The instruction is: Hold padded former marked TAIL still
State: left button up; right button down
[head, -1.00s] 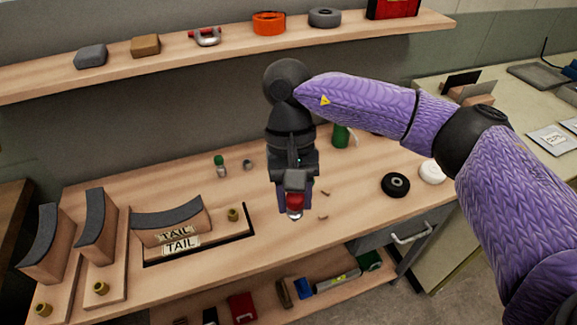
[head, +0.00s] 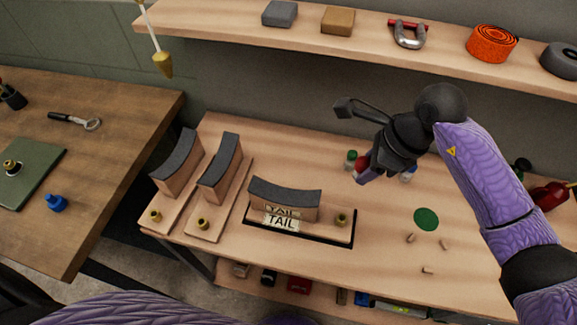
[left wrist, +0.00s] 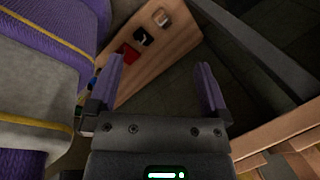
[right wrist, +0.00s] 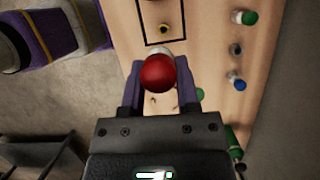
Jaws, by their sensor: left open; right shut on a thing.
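The padded former marked TAIL (head: 283,207) stands on its board in a black-outlined slot on the bench, its dark curved pad upward. Its brass knob (head: 341,219) is to the right; the board's end also shows at the top of the right wrist view. My right gripper (head: 364,172) is behind and right of the former, apart from it. It is shut on a red-topped thing with a pale part, whose round red top (right wrist: 157,74) shows in the right wrist view. My left gripper (left wrist: 161,75) is open and empty, outside the head view, above the floor beside a low shelf.
Two similar padded formers (head: 178,165) (head: 221,170) stand left of the TAIL one. Small bottles (head: 351,159) stand near my right gripper. A green disc (head: 426,219) and several small pegs (head: 445,244) lie to the right. An upper shelf (head: 375,42) overhangs the back.

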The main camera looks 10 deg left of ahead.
pick_arm(q)
jog(key=w+a+r+m+t+y, duration=0.3)
jog(key=w+a+r+m+t, duration=0.2)
jog(key=w+a+r+m, duration=0.95)
jog(key=w+d+r+n+y, duration=0.1)
jog(key=w+d+r, duration=0.1)
jog(key=w, duration=0.1)
jog(key=w+d+r+n+y, duration=0.1)
jog(key=w+d+r, duration=0.1)
jog(key=w+d, duration=0.1)
jog(key=w+d+r+n+g+y, duration=0.1)
jog(key=w+d+r, duration=0.1)
jog(key=w, duration=0.3)
jog(key=shift+d+r, duration=0.35)
jog(key=shift+d, duration=0.1)
notch_tip(320, 180, up, 4)
jog(key=n+g+h, duration=0.3)
jog(key=g+h, duration=0.3)
jog(key=h, duration=0.2)
send_over(278, 194)
jog(key=shift+w+a+r+m, duration=0.15)
jog(key=shift+a+r+m, duration=0.05)
jog(key=shift+m, duration=0.05)
jog(key=shift+d+f+h, duration=0.2)
jog(key=shift+d+h, duration=0.1)
notch_tip(278, 194, down, 12)
jog(key=shift+r, duration=0.25)
